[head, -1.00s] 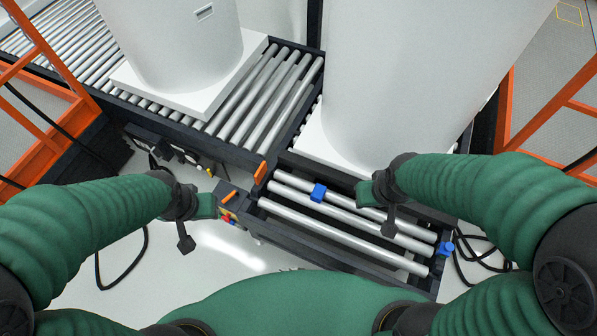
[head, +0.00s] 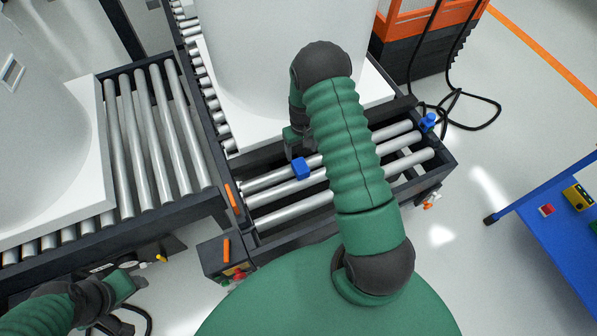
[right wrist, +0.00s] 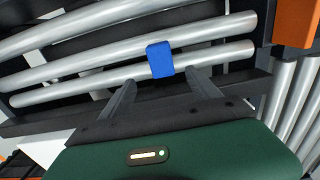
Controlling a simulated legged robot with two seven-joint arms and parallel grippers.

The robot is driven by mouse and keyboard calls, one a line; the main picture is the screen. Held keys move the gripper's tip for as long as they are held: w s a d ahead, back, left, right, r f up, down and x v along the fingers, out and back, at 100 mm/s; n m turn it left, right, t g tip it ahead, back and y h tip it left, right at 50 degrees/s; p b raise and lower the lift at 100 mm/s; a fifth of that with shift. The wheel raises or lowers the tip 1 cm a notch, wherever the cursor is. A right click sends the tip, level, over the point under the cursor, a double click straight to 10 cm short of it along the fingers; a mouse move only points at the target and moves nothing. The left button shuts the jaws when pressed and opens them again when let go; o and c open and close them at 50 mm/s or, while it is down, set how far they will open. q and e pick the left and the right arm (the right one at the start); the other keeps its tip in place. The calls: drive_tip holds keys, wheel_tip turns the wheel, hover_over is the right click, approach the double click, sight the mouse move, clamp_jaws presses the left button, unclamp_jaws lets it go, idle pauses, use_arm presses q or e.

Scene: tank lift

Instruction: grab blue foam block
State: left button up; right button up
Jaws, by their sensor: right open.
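The blue foam block (head: 300,168) rests on the metal rollers (head: 300,188) of the short conveyor, near its back side. My right gripper (head: 296,145) hangs just behind the block in the head view, its fingers partly hidden by my arm. In the right wrist view the block (right wrist: 160,60) lies just past the fingertips, roughly centred between the two spread fingers (right wrist: 160,80). The right gripper is open and empty. My left gripper (head: 122,300) is low at the left, beside the longer conveyor; its jaws cannot be made out.
A large white tank (head: 275,60) on a white base stands right behind the block. Another white tank (head: 45,150) is on the left conveyor. A second blue piece (head: 428,122) sits at the conveyor's right end. A blue table (head: 555,235) stands at right.

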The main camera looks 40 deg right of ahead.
sight(300, 165)
drive_tip(key=f, duration=0.4)
drive_tip(key=d+f, duration=0.1)
drive_tip(key=f, duration=0.1)
drive_tip(key=shift+f+b, duration=0.35)
drive_tip(key=shift+b, duration=0.05)
drive_tip(key=f, duration=0.1)
drive_tip(key=a+f, duration=0.1)
drive_tip(key=f+b, duration=0.1)
drive_tip(key=f, duration=0.1)
drive_tip(key=shift+s+a, duration=0.1)
drive_tip(key=shift+a, duration=0.3)
drive_tip(key=shift+d, duration=0.4)
drive_tip(key=c, duration=0.5)
use_arm(q)
drive_tip(key=shift+d+f, duration=0.3)
drive_tip(key=shift+f, duration=0.2)
drive_tip(key=shift+d+f, duration=0.25)
drive_tip(key=shift+f, duration=0.25)
use_arm(e)
drive_tip(key=shift+a, duration=0.2)
drive_tip(key=c, duration=0.9)
